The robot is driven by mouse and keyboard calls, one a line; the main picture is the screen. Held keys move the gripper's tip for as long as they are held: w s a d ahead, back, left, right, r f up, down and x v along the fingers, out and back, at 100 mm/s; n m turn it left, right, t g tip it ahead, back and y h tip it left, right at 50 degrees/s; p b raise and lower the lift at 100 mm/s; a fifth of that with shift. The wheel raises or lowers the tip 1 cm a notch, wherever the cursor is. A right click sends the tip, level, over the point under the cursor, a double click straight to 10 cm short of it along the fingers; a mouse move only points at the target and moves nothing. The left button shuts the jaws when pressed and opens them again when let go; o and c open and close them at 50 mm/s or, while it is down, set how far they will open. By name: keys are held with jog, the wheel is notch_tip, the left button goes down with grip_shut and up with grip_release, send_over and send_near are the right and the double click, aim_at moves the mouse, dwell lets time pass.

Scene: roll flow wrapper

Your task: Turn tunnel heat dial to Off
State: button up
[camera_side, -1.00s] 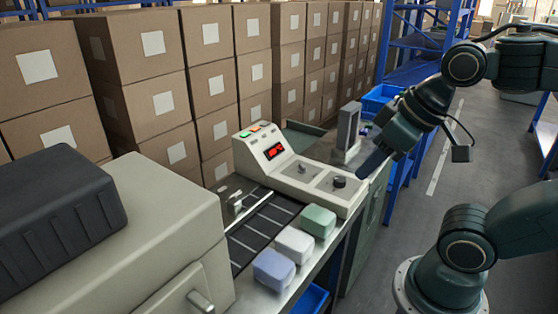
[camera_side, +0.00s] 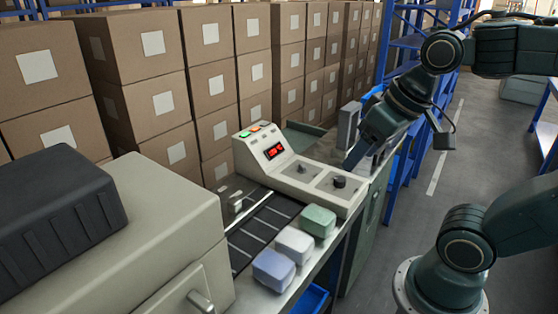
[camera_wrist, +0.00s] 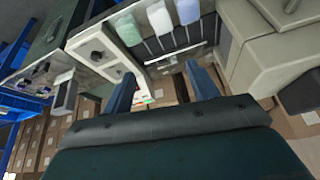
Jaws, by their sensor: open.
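The cream control box (camera_side: 280,165) stands beside the conveyor in the side view, with a lit red display (camera_side: 273,150). Its sloped top carries two dark dials on separate plates, a near dial (camera_side: 339,181) and a far-left dial (camera_side: 301,168). I cannot read their labels or settings, so I cannot tell which is the tunnel heat dial. My gripper (camera_side: 352,163) is open and empty, just above and behind the near dial, apart from it. In the wrist view my gripper (camera_wrist: 163,88) has spread fingers, and the box (camera_wrist: 113,48) with a dark dial (camera_wrist: 97,56) lies left of them.
Green, white and blue packs (camera_side: 294,244) sit along the dark conveyor (camera_side: 255,235). A large beige machine (camera_side: 165,240) fills the front left. Stacked cartons (camera_side: 210,80) line the back. A grey upright device (camera_side: 347,125) stands behind my gripper. The aisle floor is clear.

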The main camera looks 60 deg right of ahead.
jog(key=w+d+m+g, duration=0.2)
jog(key=w+d+m, duration=0.4)
jog(key=w, duration=0.1)
jog(key=m+g, duration=0.3)
jog(key=m, duration=1)
send_over(340, 179)
notch_tip(340, 179, down, 13)
jog(key=shift+d+r, duration=0.1)
jog(key=shift+d, duration=0.05)
notch_tip(340, 179, down, 14)
jog(key=shift+r, duration=0.1)
jog(key=c, duration=1)
